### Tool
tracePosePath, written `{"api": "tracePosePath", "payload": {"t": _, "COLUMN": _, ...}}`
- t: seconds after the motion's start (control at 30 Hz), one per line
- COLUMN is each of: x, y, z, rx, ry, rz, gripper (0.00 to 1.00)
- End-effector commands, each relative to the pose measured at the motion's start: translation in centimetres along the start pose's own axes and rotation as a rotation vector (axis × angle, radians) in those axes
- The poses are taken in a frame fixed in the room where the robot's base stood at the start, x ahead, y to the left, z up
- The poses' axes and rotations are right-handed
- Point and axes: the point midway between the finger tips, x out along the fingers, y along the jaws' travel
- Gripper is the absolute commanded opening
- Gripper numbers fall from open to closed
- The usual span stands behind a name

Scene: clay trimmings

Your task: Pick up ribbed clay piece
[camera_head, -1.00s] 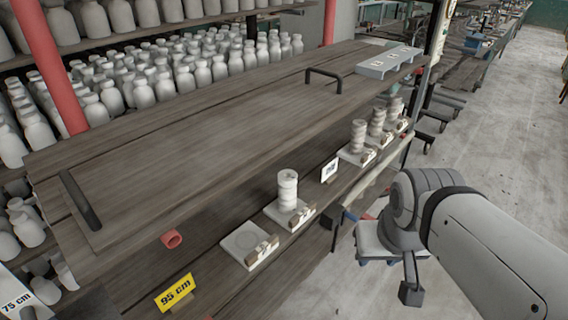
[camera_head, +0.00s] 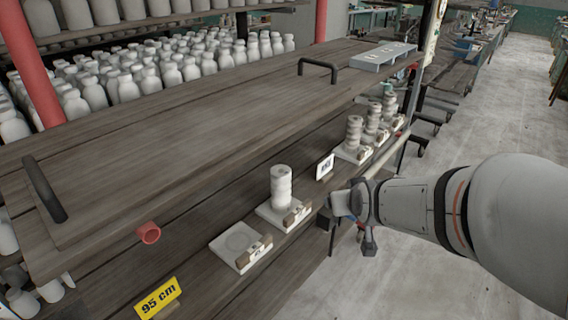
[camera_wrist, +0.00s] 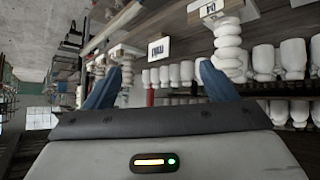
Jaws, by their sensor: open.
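A whitish ribbed clay piece (camera_head: 281,185) stands upright on a pale square base (camera_head: 270,212) on the lower wooden shelf. Several similar ribbed pieces (camera_head: 354,132) stand on bases farther along it. My gripper (camera_head: 338,205) is at the shelf's front edge, right of the near ribbed piece and apart from it. In the wrist view, which appears upside down, my gripper (camera_wrist: 160,85) has its two blue fingers spread with nothing between them. One ribbed piece (camera_wrist: 228,45) shows just beyond the right finger, and another (camera_wrist: 128,72) shows farther off near the left finger. I cannot tell which piece the task means.
An empty base (camera_head: 240,246) lies left of the near ribbed piece. A red ring (camera_head: 149,232) and a yellow "95 cm" sign (camera_head: 160,299) are at the left. A wooden board with black handles (camera_head: 318,68) overhangs the shelf. The floor (camera_head: 480,120) at right is clear.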

Motion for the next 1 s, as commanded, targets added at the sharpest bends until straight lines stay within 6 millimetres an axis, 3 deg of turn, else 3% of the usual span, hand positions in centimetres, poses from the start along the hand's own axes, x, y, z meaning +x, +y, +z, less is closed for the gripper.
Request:
{"api": "tracePosePath", "payload": {"t": 0.03, "x": 3.0, "y": -1.2, "z": 0.6, "rx": -0.010, "ry": 0.059, "rz": -0.033, "gripper": 0.79}}
{"api": "tracePosePath", "payload": {"t": 0.1, "x": 5.8, "y": -2.6, "z": 0.0, "rx": -0.033, "ry": 0.162, "rz": -0.075, "gripper": 0.79}}
{"api": "tracePosePath", "payload": {"t": 0.3, "x": 11.6, "y": -7.3, "z": -0.6, "rx": -0.065, "ry": 0.442, "rz": -0.215, "gripper": 0.79}}
{"api": "tracePosePath", "payload": {"t": 0.53, "x": 14.0, "y": -11.1, "z": -0.1, "rx": -0.055, "ry": 0.654, "rz": -0.357, "gripper": 0.79}}
{"api": "tracePosePath", "payload": {"t": 0.7, "x": 14.3, "y": -12.3, "z": -0.3, "rx": -0.047, "ry": 0.711, "rz": -0.400, "gripper": 0.79}}
{"api": "tracePosePath", "payload": {"t": 1.0, "x": 16.3, "y": -13.6, "z": -2.7, "rx": -0.047, "ry": 0.717, "rz": -0.404, "gripper": 0.79}}
